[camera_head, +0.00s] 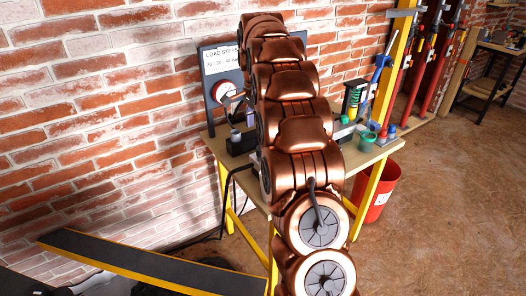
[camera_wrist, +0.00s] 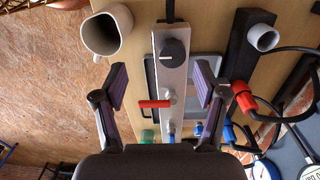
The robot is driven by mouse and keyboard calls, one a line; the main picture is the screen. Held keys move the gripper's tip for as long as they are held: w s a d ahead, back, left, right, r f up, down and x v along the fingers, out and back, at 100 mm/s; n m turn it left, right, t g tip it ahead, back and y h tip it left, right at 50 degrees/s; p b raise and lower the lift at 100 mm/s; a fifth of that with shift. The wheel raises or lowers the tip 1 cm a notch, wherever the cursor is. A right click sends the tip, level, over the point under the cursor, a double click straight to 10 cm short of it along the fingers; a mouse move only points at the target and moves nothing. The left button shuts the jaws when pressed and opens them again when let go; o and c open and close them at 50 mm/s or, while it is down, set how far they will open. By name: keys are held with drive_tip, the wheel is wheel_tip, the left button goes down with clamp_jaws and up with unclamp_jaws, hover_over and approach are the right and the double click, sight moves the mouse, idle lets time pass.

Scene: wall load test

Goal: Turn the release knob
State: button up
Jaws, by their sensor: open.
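In the wrist view, a narrow light-grey block (camera_wrist: 171,80) runs along the wooden table between my fingers. It carries a round black knob (camera_wrist: 174,52) with a pale pointer mark and, nearer me, a red bar-shaped handle (camera_wrist: 154,103) beside a silver fitting. I cannot tell from labels which one is the release knob. My gripper (camera_wrist: 162,82) is open, one finger on each side of the block, with nothing held. The black knob is farther up the picture than the fingertips. In the head view my arm hides the gripper and the block.
A beige mug (camera_wrist: 107,30) stands left of the block. A black bar with a grey cup-like cylinder (camera_wrist: 264,38) and a red hose fitting (camera_wrist: 243,98) lie right. The head view shows a gauge panel (camera_head: 212,106) behind the table and a red bucket (camera_head: 380,195) beside it.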

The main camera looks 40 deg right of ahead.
drive_tip(key=shift+m, duration=0.8)
drive_tip(key=d, duration=0.1)
drive_tip(key=w+d+f, duration=0.1)
drive_tip(key=d+f, duration=0.1)
drive_tip(key=shift+w+d, duration=0.15)
drive_tip(key=shift+w, duration=0.15)
drive_tip(key=shift+f, duration=3.9)
drive_tip(key=shift+c, duration=0.2)
drive_tip(key=c, duration=1.1)
